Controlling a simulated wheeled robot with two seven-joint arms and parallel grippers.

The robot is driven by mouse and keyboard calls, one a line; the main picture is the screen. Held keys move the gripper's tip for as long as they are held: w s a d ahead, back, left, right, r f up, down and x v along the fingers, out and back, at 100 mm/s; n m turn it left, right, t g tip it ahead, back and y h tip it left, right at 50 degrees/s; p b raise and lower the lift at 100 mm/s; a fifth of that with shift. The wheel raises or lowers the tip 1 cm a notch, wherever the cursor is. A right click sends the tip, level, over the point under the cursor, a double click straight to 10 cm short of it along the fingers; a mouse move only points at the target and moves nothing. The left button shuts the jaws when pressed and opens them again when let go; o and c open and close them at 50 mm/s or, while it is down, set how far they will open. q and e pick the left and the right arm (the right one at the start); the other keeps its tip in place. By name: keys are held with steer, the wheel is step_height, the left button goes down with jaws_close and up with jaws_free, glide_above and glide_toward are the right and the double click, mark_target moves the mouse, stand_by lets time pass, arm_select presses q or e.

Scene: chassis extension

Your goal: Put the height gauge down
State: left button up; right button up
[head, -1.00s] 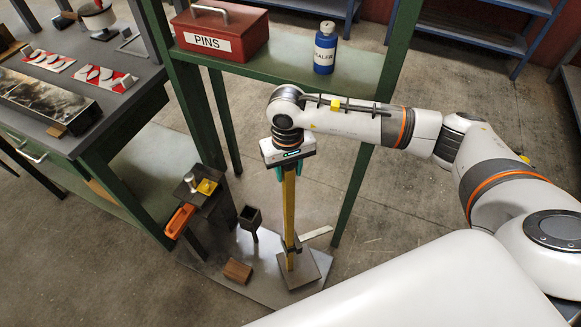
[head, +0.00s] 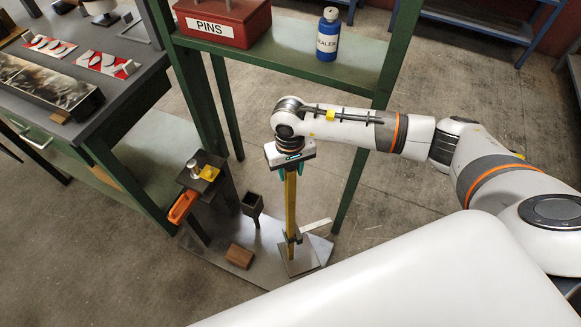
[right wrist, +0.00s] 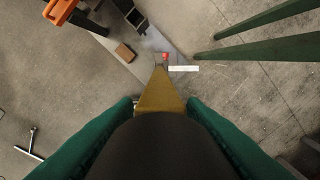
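The height gauge (head: 290,205) is a tall yellow column with a flat grey base (head: 300,262) and a pale scriber arm to the right. It stands about upright over the metal floor plate (head: 215,255). I cannot tell whether its base touches the plate. My right gripper (head: 289,172) points down with its green fingers closed around the column's top. In the right wrist view the yellow column (right wrist: 160,95) runs down between the fingers, and a dark part hides its top end. My left gripper is out of view.
A wooden block (head: 240,256) and a dark open-topped holder (head: 252,204) are left of the gauge. A small stand with an orange tray (head: 183,206) is further left. A green shelf (head: 290,62) with a red PINS box (head: 224,20) and a blue bottle (head: 327,36) is behind.

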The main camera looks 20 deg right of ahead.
steer(key=o, duration=0.4)
step_height(320, 180, up, 12)
steer(key=shift+r+b, duration=0.15)
steer(key=shift+b, duration=1)
steer(key=shift+a, duration=0.1)
